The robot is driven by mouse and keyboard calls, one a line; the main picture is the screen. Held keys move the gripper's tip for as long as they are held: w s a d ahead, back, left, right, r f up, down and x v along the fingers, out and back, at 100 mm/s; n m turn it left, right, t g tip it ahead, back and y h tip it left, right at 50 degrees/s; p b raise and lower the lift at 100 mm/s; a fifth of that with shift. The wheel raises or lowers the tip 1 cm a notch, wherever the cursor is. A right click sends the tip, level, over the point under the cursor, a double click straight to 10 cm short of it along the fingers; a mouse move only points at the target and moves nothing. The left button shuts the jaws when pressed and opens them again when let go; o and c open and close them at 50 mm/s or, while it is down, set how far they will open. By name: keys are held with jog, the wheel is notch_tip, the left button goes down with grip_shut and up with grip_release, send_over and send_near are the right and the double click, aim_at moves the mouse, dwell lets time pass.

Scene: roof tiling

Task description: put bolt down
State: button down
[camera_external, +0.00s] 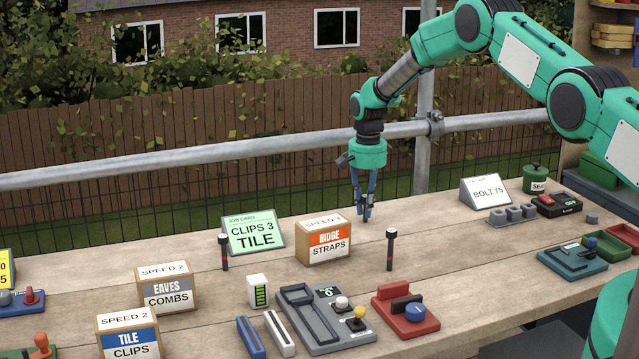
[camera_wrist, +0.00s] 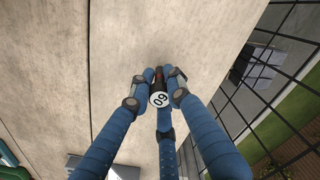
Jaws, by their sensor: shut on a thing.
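My gripper (camera_external: 366,211) points straight down over the back part of the wooden bench (camera_external: 450,245), right of the Ridge Straps box. In the wrist view its three blue fingers (camera_wrist: 157,88) are closed around a small dark bolt with a white round end (camera_wrist: 159,99) marked with digits that read as 60 or 09. The fingers hide most of the bolt. In the outside view only a dark bit shows at the fingertips, close above the bench top; I cannot tell whether it touches the wood.
The Ridge Straps box (camera_external: 323,241) stands just left of my gripper. A dark upright post (camera_external: 390,249) stands in front, another (camera_external: 223,252) at left. A "BOLT 75" card (camera_external: 485,192) and a grey slotted holder (camera_external: 512,214) are to the right. The bench between is bare.

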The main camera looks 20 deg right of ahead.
jog(key=shift+f, duration=0.1)
jog(key=c, duration=1.6)
grip_release()
jog(key=shift+c, duration=0.2)
jog(key=shift+r, duration=6.1)
